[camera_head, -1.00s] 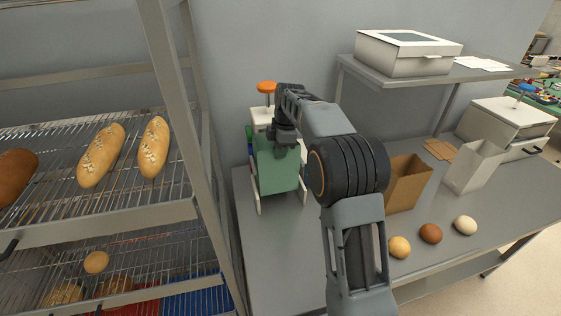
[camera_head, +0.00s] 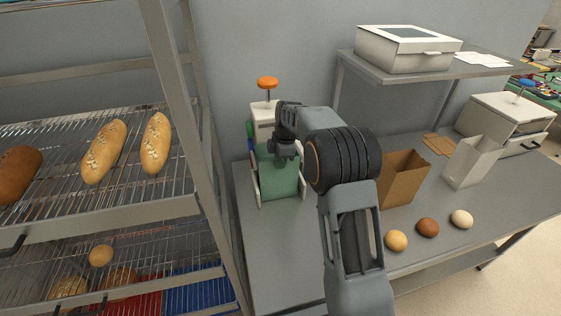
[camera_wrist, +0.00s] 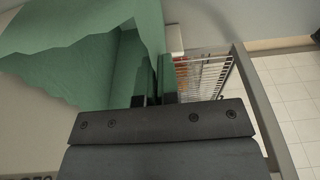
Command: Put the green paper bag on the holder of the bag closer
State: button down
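The green paper bag (camera_head: 278,182) stands upright between the white side arms of the bag closer's holder (camera_head: 257,188). The bag closer (camera_head: 262,115) is a white machine with an orange knob on top, against the wall. My gripper (camera_head: 285,158) is at the bag's top edge, pointing down. In the wrist view the bag (camera_wrist: 85,65) fills the upper left, open at its top. The fingers (camera_wrist: 154,98) are close together with the bag's wall between them. The bag's underside is hidden, so I cannot tell whether it rests on the holder.
A wire rack with loaves (camera_head: 103,150) stands close on the left. A brown paper bag (camera_head: 402,180), a white bag (camera_head: 470,163) and three rolls (camera_head: 427,227) are on the counter at right. A shelf (camera_head: 440,76) holding a white box (camera_head: 408,50) overhangs the back.

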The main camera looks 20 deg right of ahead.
jog(key=shift+f, duration=0.2)
jog(key=c, duration=1.4)
grip_release()
jog(key=shift+o, duration=0.2)
jog(key=shift+r, duration=0.1)
notch_tip(320, 180, up, 11)
jog(key=d, duration=0.2)
jog(key=s+a+r+m+t, duration=0.1)
jog(key=s+r+m, duration=0.3)
jog(key=s, duration=0.2)
jog(key=s+f+m+t+h, duration=0.1)
jog(key=s+f+m, duration=0.2)
jog(key=s+m, duration=0.4)
jog(key=s+f+m+t, duration=0.2)
jog(key=s+f+m, duration=0.2)
jog(key=s, duration=1.1)
jog(key=m, duration=0.3)
jog(key=shift+a+t+h+b, duration=0.3)
jog(key=shift+a+h+b, duration=0.05)
jog(key=shift+a+h, duration=0.05)
